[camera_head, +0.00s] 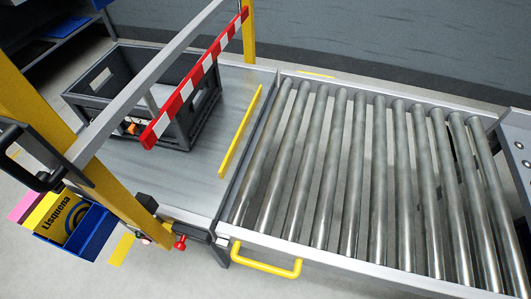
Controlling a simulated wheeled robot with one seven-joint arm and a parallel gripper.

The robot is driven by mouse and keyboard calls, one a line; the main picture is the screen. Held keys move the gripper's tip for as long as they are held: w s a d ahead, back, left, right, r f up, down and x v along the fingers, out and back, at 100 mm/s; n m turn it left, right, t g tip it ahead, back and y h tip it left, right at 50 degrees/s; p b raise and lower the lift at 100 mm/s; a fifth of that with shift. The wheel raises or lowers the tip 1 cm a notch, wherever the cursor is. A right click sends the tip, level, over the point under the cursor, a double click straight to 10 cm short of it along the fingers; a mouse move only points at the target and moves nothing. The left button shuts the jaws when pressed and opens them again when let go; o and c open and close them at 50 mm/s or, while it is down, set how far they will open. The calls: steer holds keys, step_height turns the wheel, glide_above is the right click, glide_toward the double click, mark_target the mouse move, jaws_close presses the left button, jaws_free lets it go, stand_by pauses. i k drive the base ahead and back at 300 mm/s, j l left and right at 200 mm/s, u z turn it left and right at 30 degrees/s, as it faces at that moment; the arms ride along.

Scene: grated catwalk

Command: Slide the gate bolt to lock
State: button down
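A small red knob (180,243), which may be the gate bolt's handle, sticks out by the front corner of the grey table. A dark bracket (203,235) sits beside it at the table's edge. I cannot tell the bolt's position or whether it is in a catch. A red and white striped bar (196,80) slants above the table, near a grey rail (150,78). My gripper is not clearly seen in this view.
A black crate (97,80) stands on the grey table (222,112). A roller conveyor (340,180) with a yellow handle (266,262) adjoins it. A yellow post (80,160), a black handle-like part (35,178) and a blue bin (95,232) are at left. Floor shows in front.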

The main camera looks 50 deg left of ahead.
mark_target(180, 244)
steer(key=l+u, duration=0.1)
steer(key=u, duration=0.35)
steer(key=k+u, duration=0.1)
steer(key=u, duration=0.3)
steer(key=k+l+u, duration=0.1)
steer(key=u, duration=0.35)
steer(key=k+u, duration=0.1)
steer(key=u, duration=0.3)
